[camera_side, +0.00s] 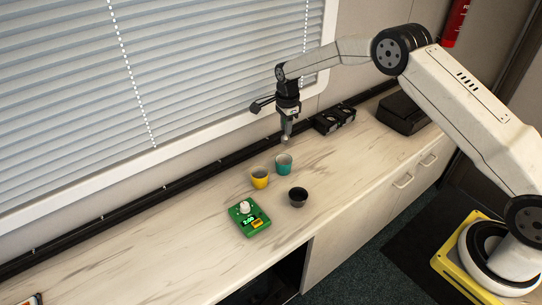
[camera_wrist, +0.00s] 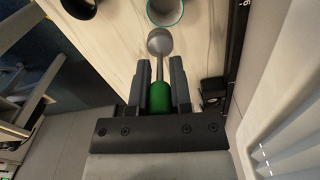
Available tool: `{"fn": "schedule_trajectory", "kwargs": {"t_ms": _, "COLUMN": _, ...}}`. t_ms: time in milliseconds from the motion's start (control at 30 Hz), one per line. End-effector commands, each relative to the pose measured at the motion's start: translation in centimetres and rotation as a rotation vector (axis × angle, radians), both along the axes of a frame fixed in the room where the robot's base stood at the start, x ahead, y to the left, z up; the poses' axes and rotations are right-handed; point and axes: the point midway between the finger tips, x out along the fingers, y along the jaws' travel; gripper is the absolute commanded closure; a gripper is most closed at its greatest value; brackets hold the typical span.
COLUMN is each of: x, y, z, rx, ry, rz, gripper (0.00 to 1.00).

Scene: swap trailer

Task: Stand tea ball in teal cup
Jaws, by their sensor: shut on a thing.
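The tea ball (camera_wrist: 160,42) is a grey metal ball on a thin stem with a green handle (camera_wrist: 160,97). My gripper (camera_wrist: 160,72) is shut on the green handle, and the ball points away from the jaws. In the side view my gripper (camera_side: 288,117) hangs above the counter, with the ball (camera_side: 285,138) hanging below it. The teal cup (camera_side: 284,164) stands on the counter below the ball, apart from it. In the wrist view the teal cup (camera_wrist: 165,10) is partly cut off at the top edge, just beyond the ball.
A yellow cup (camera_side: 260,178) stands left of the teal cup and a black cup (camera_side: 298,197) stands in front. A green device (camera_side: 249,217) with a white knob lies nearer the front. Black boxes (camera_side: 334,119) stand behind to the right. The counter's left is mostly clear.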

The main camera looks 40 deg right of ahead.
Motion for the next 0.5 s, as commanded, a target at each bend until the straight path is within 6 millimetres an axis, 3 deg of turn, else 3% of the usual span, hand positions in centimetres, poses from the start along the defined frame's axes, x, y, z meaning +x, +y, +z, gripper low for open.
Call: {"fn": "schedule_trajectory", "kwargs": {"t_ms": 500, "x": 0.8, "y": -0.3, "z": 0.01, "rx": 0.0, "ry": 0.0, "rz": 0.0, "gripper": 1.0}}
